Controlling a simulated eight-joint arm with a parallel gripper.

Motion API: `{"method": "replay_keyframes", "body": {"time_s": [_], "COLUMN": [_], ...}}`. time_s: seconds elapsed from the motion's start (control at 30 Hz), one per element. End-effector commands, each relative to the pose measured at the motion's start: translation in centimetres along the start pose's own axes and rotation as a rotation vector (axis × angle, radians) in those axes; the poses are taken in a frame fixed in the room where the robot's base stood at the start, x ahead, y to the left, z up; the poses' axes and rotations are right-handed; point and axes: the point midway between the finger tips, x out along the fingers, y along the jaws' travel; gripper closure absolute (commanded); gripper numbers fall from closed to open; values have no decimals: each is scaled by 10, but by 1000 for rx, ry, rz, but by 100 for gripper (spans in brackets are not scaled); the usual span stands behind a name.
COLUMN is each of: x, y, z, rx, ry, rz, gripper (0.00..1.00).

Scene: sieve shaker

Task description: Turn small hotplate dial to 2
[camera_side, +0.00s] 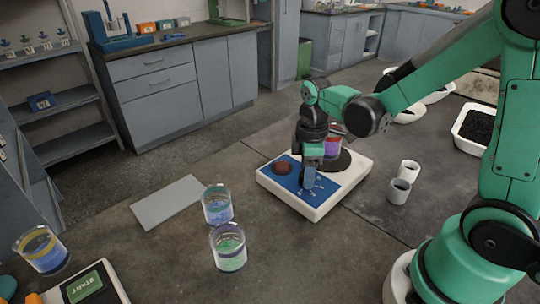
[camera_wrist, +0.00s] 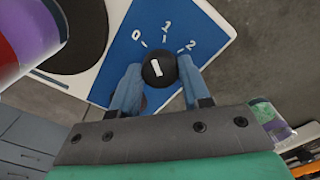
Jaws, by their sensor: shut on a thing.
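The hotplate is a white unit (camera_side: 318,215) with a blue panel that also shows in the wrist view (camera_wrist: 125,48). On the panel, in the wrist view, is a small round black dial (camera_wrist: 159,70) with a white mark. The printed 0, 1 and 2 sit around its far side. The mark leans toward the upper left, seemingly between 0 and 1. My gripper (camera_wrist: 160,82) has its two blue fingers closed on the dial, one on each side. In the side view my gripper (camera_side: 309,184) points down onto the panel and hides the dial.
A beaker with red and purple contents (camera_side: 332,147) stands on the black heating plate (camera_side: 341,161) behind my gripper. A dark red disc (camera_side: 282,168) is on the panel's left. Beakers (camera_side: 217,206) (camera_side: 229,250) stand to the left, white cups (camera_side: 399,190) to the right.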

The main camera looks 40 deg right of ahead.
Motion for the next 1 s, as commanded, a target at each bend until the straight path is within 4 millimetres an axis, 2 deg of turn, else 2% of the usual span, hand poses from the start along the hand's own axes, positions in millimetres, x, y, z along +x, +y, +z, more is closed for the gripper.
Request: {"method": "replay_keyframes", "body": {"time_s": [1.0], "x": [0], "y": [0], "z": [0], "rx": [963], "ry": [-2], "rz": [-1], "gripper": [100]}}
